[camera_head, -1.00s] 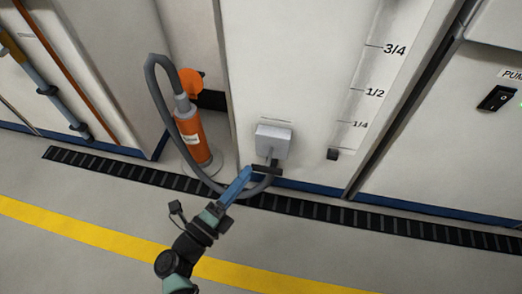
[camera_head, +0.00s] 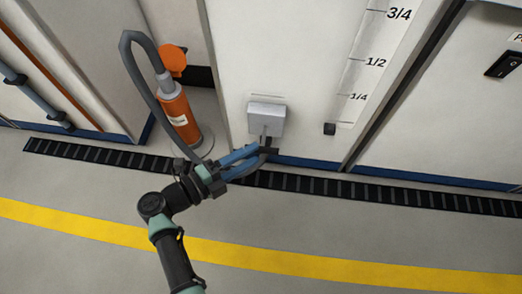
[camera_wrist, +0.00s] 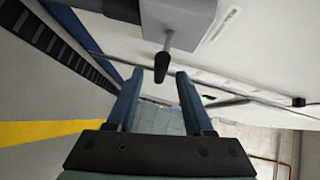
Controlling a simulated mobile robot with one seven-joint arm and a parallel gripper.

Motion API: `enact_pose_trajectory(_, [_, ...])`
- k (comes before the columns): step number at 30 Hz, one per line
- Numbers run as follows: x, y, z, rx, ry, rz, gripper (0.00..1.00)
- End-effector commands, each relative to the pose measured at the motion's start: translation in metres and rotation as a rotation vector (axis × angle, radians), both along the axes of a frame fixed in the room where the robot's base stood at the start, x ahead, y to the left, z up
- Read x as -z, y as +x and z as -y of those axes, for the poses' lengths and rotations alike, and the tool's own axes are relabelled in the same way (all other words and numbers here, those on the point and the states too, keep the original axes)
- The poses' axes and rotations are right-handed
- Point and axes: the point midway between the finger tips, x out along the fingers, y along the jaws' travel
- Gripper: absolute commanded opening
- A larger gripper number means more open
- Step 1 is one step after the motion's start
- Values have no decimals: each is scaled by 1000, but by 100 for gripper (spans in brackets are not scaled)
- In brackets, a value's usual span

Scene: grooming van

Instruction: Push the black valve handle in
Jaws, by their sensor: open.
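The black valve handle (camera_head: 271,151) is at the lower end of a stem below a grey valve box (camera_head: 266,118) on the white cabinet wall. In the wrist view, a black handle (camera_wrist: 162,66) on a grey neck points down toward the gap between my blue fingers. My gripper (camera_head: 264,149) is at the handle in the head view and partly covers it. In the wrist view, my gripper (camera_wrist: 159,75) is open, with one finger on each side of the handle's tip. I see a gap on both sides; nothing is held.
A grey hose (camera_head: 135,72) loops from an orange cylinder (camera_head: 178,115) toward the valve, passing close to my gripper. A black slotted floor strip (camera_head: 110,158) runs along the cabinet bases. The floor around the yellow line (camera_head: 330,267) is clear.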

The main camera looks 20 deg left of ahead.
Motion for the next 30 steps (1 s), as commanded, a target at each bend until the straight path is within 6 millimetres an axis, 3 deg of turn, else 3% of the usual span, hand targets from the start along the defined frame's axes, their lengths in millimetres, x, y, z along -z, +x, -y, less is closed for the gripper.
enact_pose_trajectory(7, [6, 29, 16, 0, 2, 1, 52])
enact_pose_trajectory(18, [5, 35, 19, -1, 1, 2, 52])
enact_pose_trajectory(20, [5, 35, 19, -1, 1, 2, 45])
enact_pose_trajectory(27, [5, 34, 19, -1, 1, 2, 2])
enact_pose_trajectory(30, [5, 34, 19, -1, 1, 2, 0])
